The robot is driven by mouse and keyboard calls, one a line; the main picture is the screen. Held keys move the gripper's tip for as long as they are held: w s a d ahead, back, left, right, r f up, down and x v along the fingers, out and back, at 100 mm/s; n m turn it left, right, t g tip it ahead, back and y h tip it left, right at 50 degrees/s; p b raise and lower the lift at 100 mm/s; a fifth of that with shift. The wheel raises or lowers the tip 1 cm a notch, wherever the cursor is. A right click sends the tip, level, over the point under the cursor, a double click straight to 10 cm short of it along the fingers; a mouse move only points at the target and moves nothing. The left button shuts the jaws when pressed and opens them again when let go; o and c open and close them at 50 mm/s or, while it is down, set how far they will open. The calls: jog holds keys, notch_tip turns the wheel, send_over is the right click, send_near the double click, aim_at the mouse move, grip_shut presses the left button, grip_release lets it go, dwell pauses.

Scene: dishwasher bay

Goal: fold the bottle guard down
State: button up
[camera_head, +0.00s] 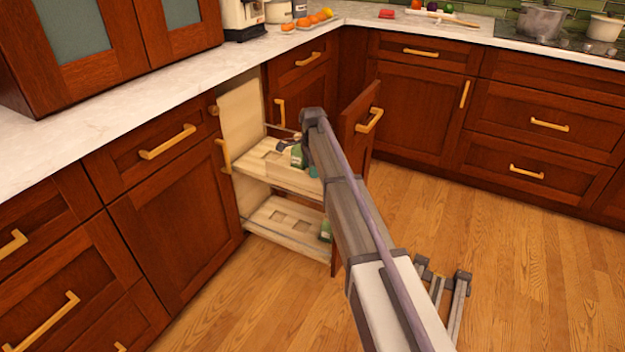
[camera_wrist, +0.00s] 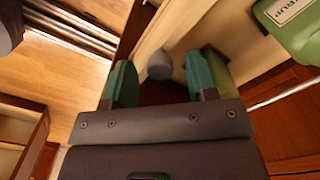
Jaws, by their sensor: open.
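The pull-out cabinet (camera_head: 275,178) is open, with an upper and a lower pale wooden shelf. Thin metal rails (camera_wrist: 75,30) show at the upper left of the wrist view; I cannot tell whether they are the bottle guard. A green bottle (camera_wrist: 290,25) with a white label is at the upper right there. My gripper (camera_wrist: 160,65) is open, its teal fingers apart. A small grey rounded thing (camera_wrist: 160,66) shows in the gap between them; contact cannot be told. In the head view my arm largely hides my gripper at the upper shelf.
The pull-out's wooden front panel (camera_head: 358,125) stands to the right of my arm. Closed cabinets (camera_head: 175,200) flank the bay, with a white countertop (camera_head: 150,100) above. The wooden floor (camera_head: 500,250) to the right is mostly clear.

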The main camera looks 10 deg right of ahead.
grip_shut()
dwell(0.5)
